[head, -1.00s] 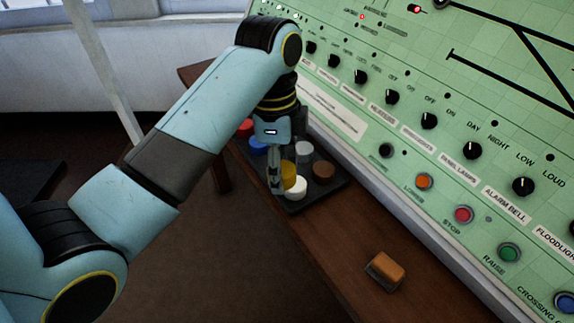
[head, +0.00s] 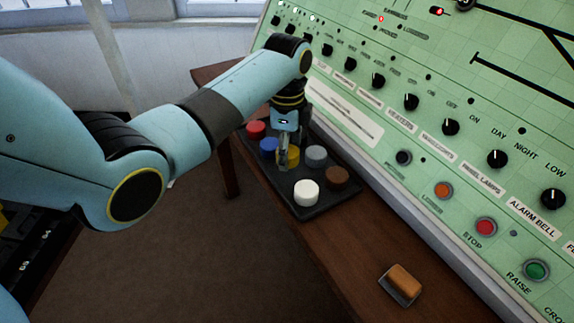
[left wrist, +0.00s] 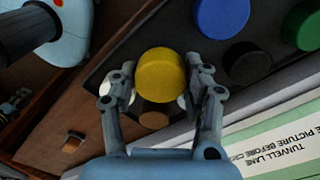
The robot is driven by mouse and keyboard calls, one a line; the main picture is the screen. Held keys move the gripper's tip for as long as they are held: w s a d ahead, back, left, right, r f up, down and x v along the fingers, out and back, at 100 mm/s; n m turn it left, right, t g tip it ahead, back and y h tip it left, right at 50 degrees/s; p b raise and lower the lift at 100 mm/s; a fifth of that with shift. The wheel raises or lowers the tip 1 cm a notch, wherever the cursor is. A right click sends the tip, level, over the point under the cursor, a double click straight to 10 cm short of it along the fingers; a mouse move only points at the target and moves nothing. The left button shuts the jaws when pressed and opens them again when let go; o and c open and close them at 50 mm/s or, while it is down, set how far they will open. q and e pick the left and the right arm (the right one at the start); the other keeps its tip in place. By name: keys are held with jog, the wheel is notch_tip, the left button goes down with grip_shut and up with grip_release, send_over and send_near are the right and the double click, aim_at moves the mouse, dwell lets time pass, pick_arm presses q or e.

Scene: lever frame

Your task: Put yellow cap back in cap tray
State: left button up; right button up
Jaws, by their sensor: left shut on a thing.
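The yellow cap (head: 293,156) is held between the fingers of my left gripper (head: 284,158). In the left wrist view the yellow cap (left wrist: 161,75) sits between both fingertips (left wrist: 160,92). The red cap (head: 256,130), white cap (head: 306,193) and brown cap (head: 337,178) stand in the tray. The left wrist view also shows a black cap (left wrist: 247,63) and a green cap (left wrist: 304,26). My right gripper is not in view.
The tray lies on a narrow wooden ledge (head: 348,258) along the sloping green control panel (head: 455,160) with knobs and buttons. An orange-brown block on a grey base (head: 403,281) lies on the ledge nearer me. The ledge between block and tray is clear.

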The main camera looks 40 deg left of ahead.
aim_at(287, 173)
pick_arm(q)
jog(key=shift+f+b, duration=0.3)
jog(key=shift+f, duration=1.6)
jog(key=o, duration=0.7)
jog(key=shift+r, duration=0.45)
notch_tip(287, 173, up, 11)
jog(key=shift+r+p, duration=0.1)
jog(key=shift+p, duration=0.8)
